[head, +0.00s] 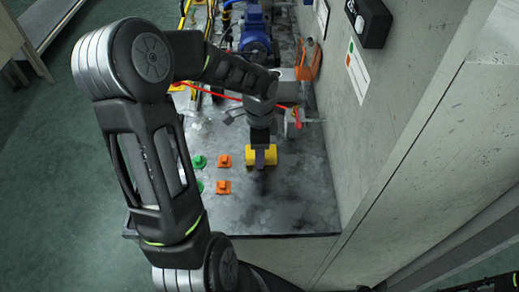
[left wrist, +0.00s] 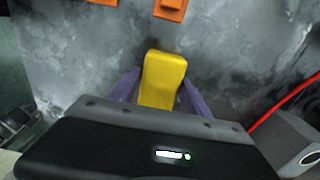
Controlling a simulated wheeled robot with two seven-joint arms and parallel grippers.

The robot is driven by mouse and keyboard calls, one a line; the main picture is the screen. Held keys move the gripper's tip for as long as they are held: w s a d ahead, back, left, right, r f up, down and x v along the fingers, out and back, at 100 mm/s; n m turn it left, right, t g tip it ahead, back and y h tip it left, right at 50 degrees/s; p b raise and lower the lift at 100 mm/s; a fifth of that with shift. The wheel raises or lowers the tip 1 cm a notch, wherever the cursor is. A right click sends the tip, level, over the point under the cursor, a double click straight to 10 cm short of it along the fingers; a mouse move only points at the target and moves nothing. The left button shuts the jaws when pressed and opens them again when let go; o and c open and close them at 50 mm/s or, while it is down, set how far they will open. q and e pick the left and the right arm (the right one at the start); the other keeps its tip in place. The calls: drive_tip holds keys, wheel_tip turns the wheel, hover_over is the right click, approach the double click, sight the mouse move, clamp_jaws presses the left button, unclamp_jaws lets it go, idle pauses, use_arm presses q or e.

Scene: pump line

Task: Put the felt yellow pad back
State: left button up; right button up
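The yellow pad (head: 250,155) is over the grey worktop (head: 290,205) in the head view, below my left wrist. My left gripper (head: 260,157) points down at it, with one purple finger in front of the pad's middle. In the left wrist view the pad (left wrist: 162,78) is between the two purple fingers (left wrist: 160,97), which lie close against its long sides. The gripper looks shut on it. I cannot tell whether the pad touches the worktop. My right gripper is out of view.
Orange pieces (head: 223,187) and green pieces (head: 198,161) stand left of the yellow pad. A blue pump (head: 255,30), a red line (head: 225,96) and an orange device (head: 308,60) are behind. A concrete wall (head: 375,110) bounds the right. The worktop's front is clear.

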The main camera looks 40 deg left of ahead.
use_arm(q)
drive_tip(key=o, duration=0.3)
drive_tip(key=shift+r, duration=0.1)
wheel_tip(320, 180, up, 12)
idle(0.6)
idle(0.5)
